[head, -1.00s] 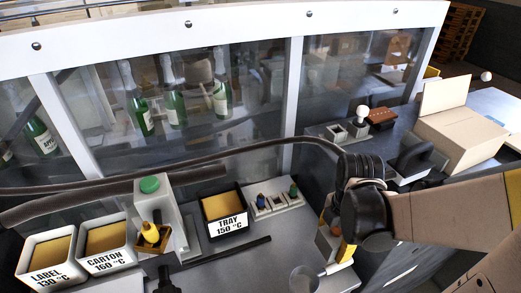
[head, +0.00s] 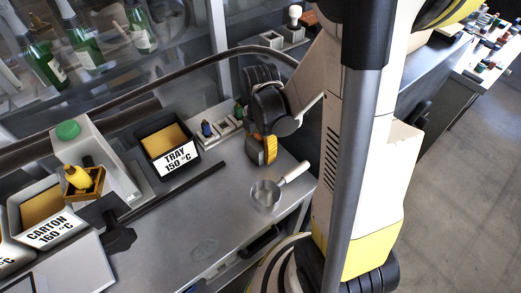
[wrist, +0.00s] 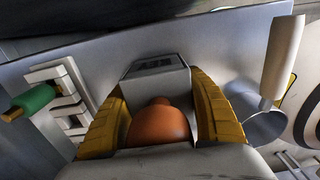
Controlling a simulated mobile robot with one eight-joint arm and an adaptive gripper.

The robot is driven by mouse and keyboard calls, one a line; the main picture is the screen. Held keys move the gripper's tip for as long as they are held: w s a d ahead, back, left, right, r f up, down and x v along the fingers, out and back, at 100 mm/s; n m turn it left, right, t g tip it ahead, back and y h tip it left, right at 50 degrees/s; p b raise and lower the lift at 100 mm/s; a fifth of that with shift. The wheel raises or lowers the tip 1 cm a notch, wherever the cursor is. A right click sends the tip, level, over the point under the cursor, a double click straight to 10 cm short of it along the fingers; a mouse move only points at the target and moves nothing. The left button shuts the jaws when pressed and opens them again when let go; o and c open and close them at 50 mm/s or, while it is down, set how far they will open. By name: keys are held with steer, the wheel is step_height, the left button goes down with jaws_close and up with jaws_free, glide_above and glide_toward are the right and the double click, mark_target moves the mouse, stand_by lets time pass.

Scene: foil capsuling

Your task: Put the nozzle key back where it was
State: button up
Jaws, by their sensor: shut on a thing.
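My gripper (head: 268,158) points down over the bench, right of and in front of the small white key rack (head: 224,128). In the wrist view its yellow fingers (wrist: 160,118) are shut on an orange rounded handle, apparently the nozzle key (wrist: 158,126). The rack with the green handle (wrist: 34,101) shows at the left in the wrist view, apart from the held key.
A small metal pan (head: 266,194) with a white handle sits near the bench's front edge. A black tray pot (head: 165,148) stands left of the rack. A dark rod tool (head: 175,189) lies in front of it. A dark hose (head: 170,85) runs behind.

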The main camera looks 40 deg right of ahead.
steer(key=shift+f, duration=0.1)
steer(key=o, duration=1.4)
steer(key=shift+c, duration=0.2)
